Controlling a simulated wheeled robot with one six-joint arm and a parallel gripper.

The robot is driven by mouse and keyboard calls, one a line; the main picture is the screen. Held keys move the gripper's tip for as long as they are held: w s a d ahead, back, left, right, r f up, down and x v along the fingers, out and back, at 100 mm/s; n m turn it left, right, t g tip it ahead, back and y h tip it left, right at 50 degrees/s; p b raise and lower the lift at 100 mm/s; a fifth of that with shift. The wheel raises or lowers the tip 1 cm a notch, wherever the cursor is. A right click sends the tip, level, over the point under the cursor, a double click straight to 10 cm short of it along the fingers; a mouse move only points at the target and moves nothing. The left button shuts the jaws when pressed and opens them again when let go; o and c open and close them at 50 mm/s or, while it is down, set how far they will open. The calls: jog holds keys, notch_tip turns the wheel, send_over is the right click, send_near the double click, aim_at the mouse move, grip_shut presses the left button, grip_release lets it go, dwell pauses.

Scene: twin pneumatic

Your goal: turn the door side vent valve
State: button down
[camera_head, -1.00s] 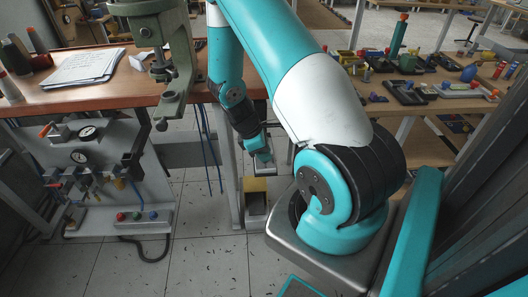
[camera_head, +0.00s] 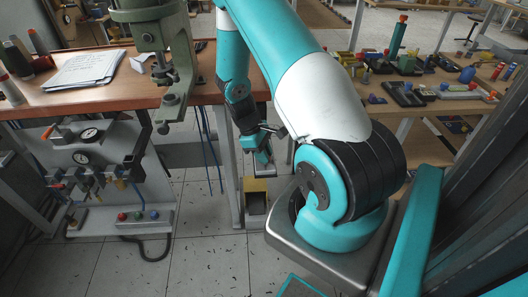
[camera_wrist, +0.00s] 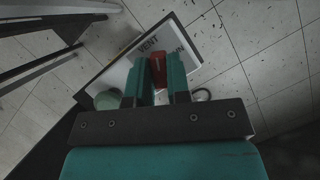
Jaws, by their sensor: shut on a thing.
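The vent valve shows in the wrist view as a red handle (camera_wrist: 158,72) in front of a white plate marked "VENT" (camera_wrist: 186,62). My gripper (camera_wrist: 157,88) has its two teal fingers on either side of the red handle and is shut on it. The valve's body is hidden behind the fingers. In the head view my gripper (camera_head: 263,158) is low beside the table's right end. The handle cannot be made out there.
A pale green round part (camera_wrist: 108,99) sits left of the fingers. The wooden table (camera_head: 100,97) carries papers and a green press (camera_head: 172,70). A gauge panel (camera_head: 105,150) stands below it. Tiled floor lies open in front.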

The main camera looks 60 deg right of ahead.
jog(key=m+y, duration=0.1)
jog(key=m, duration=0.2)
jog(key=m+y, duration=0.1)
jog(key=m, duration=0.2)
jog(key=shift+d+p, duration=0.15)
jog(key=shift+p, duration=0.25)
jog(key=m+y, duration=0.1)
jog(key=m, duration=0.2)
jog(key=m+t+y, duration=0.1)
jog(key=m, duration=0.2)
jog(key=shift+d+t, duration=0.1)
jog(key=shift+t, duration=0.2)
jog(key=shift+m, duration=0.4)
jog(key=c, duration=1.1)
grip_release()
jog(key=v, duration=1.7)
jog(key=shift+d+r+b, duration=0.15)
jog(key=shift+d+b, duration=0.15)
jog(key=shift+b, duration=0.05)
